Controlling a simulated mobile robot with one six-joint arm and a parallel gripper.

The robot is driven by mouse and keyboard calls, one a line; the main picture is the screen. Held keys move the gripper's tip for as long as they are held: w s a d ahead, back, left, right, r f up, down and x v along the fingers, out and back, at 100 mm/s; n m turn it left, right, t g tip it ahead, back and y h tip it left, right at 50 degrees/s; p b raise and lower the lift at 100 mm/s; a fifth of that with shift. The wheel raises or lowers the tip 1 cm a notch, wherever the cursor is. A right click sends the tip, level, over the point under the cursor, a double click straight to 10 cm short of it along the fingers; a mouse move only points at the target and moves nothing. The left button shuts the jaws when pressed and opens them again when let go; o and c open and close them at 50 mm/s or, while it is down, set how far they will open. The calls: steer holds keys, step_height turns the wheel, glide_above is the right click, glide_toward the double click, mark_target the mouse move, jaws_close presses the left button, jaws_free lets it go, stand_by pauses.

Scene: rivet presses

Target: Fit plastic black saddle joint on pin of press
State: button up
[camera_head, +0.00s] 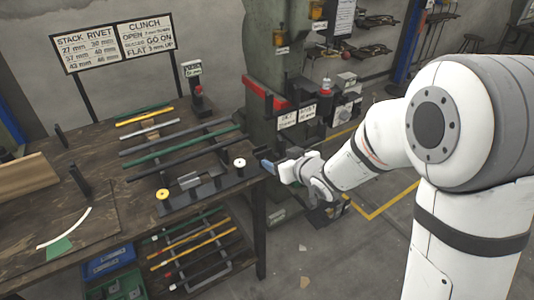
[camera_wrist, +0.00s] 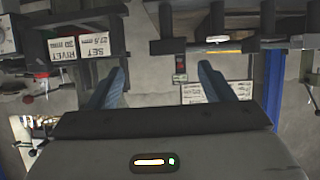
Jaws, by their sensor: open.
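My gripper (camera_head: 267,166) is beside the right edge of the wooden bench, with a blue fingertip showing. In the wrist view my gripper (camera_wrist: 163,80) has its two blue fingers spread apart with nothing between them. A dark fixture (camera_head: 205,190) on the bench holds small dark blocks; I cannot tell whether one is the black saddle joint. The green press (camera_head: 265,60) stands behind the bench, with a red part and small signs at its front. I cannot make out its pin.
The bench (camera_head: 100,150) carries several coloured rods (camera_head: 185,150), a yellow spool (camera_head: 162,194) and a white spool (camera_head: 239,162). A blue bin (camera_head: 107,262) and more rods lie below. Two signs (camera_head: 115,45) stand behind. Open floor (camera_head: 385,205) lies right of the bench.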

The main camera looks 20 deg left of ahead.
mark_target(265, 152)
steer(key=shift+y, duration=0.4)
steer(key=x, duration=0.8)
steer(key=shift+a, duration=0.55)
steer(key=shift+c, duration=0.3)
steer(key=c, duration=1)
